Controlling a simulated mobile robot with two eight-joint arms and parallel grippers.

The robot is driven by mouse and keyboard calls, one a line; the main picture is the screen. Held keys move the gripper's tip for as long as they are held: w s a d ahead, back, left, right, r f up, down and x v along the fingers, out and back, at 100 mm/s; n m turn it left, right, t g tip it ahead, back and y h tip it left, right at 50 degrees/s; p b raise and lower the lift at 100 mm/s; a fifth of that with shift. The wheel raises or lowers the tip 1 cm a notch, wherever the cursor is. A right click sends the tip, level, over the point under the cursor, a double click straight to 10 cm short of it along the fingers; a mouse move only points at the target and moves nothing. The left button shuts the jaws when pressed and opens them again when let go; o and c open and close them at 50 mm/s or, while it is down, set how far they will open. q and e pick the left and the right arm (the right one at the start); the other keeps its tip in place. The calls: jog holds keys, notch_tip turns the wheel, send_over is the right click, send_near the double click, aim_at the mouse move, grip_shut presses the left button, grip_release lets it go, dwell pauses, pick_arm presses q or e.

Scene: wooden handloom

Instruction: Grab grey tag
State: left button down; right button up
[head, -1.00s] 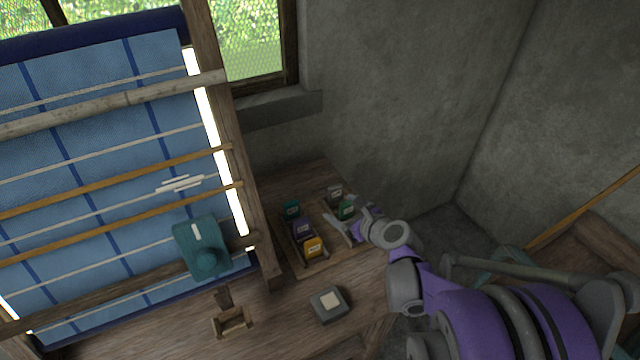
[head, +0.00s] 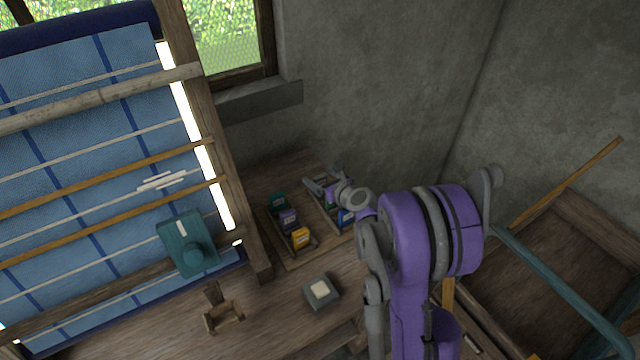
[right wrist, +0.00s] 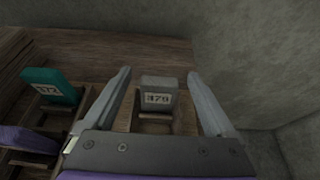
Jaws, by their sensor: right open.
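The grey tag (right wrist: 159,91), with a pale number label, stands upright in a wooden slot in the right wrist view. My right gripper (right wrist: 158,73) is open, with one finger on each side of the tag and visible gaps to it. In the head view my right gripper (head: 325,178) is over the far part of the tag rack (head: 291,262) and hides the grey tag there. My left gripper is not in view.
A teal tag (right wrist: 55,86) and a purple tag (right wrist: 30,139) stand left of the grey one. A dark block with a cream top (head: 321,291) lies nearer. The wall is close behind.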

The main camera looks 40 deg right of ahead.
jog(key=shift+w+f, duration=0.1)
jog(key=shift+w, duration=0.15)
jog(key=c, duration=1.4)
